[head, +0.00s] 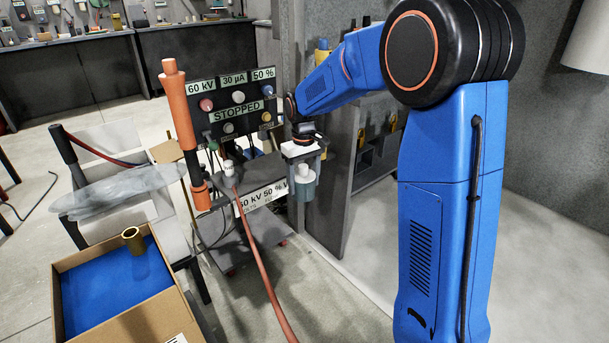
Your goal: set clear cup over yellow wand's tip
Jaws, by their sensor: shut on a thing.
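My gripper (303,158) hangs at the end of the blue arm, just right of the control cart. It is shut on a small blue-grey cup-like thing with a pale top (303,183), held upright in the air; I cannot tell whether it is clear. An orange wand (180,125) stands upright left of the control panel, apart from my gripper. No plainly yellow wand shows; a small yellow thing (322,46) is partly hidden behind my arm.
The control panel (233,104) reads STOPPED on a wheeled cart. A red hose (254,240) runs from the cart to the front. A grey wall panel (341,190) stands right of the cart.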

